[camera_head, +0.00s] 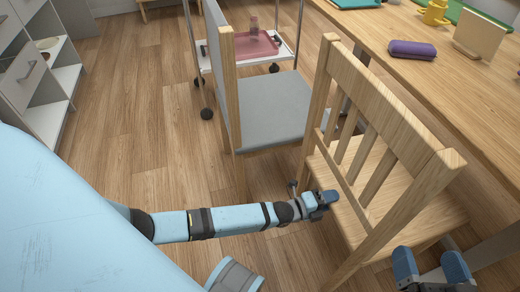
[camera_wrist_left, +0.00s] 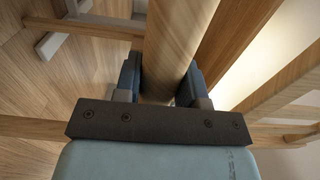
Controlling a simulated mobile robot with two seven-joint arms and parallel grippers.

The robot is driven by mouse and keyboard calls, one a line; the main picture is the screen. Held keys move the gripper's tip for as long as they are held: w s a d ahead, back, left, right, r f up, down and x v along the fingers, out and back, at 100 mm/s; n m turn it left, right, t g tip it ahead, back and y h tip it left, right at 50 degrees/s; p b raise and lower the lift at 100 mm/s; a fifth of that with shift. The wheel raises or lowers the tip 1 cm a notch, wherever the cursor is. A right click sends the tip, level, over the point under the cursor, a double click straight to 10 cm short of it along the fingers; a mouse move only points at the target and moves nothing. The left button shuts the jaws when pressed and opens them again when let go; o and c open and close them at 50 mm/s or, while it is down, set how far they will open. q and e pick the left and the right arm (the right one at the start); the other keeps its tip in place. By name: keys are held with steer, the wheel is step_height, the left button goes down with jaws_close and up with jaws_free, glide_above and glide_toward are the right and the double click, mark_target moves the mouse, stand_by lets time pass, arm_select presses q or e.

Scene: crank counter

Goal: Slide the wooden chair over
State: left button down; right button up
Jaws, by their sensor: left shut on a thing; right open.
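The wooden chair (camera_head: 378,107) has a slatted back and stands at the right, beside the table, with its back turned toward me. My left gripper (camera_head: 328,197) reaches in from the left at the chair's back. In the left wrist view my left gripper (camera_wrist_left: 160,88) is shut on a round-edged wooden bar of the chair (camera_wrist_left: 172,45), one finger on each side. My right gripper (camera_head: 432,268) is open and empty at the bottom right, near the chair's lower right side. Its wrist is cut off by the picture's edge.
A grey-seated chair (camera_head: 272,108) stands close to the left of the wooden chair. Behind it is a white trolley (camera_head: 285,50) with a pink tray (camera_head: 255,46). The wooden table (camera_head: 470,85) holds a purple case (camera_head: 412,50) and a yellow mug (camera_head: 434,13). Floor at left is clear.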

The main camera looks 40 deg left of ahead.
arm_select(q)
steer(key=c, duration=0.7)
jaws_free()
steer(key=shift+s+a+f, duration=0.1)
steer(key=shift+s+f, duration=0.1)
steer(key=shift+o, duration=0.5)
steer(key=shift+r, duration=0.15)
steer(key=shift+w, duration=0.1)
steer(key=shift+r, duration=0.1)
steer(key=shift+s+a+p, duration=0.25)
steer(key=shift+p, duration=0.1)
steer(key=p+v, duration=0.5)
steer(key=v, duration=0.6)
steer(key=shift+s, duration=0.15)
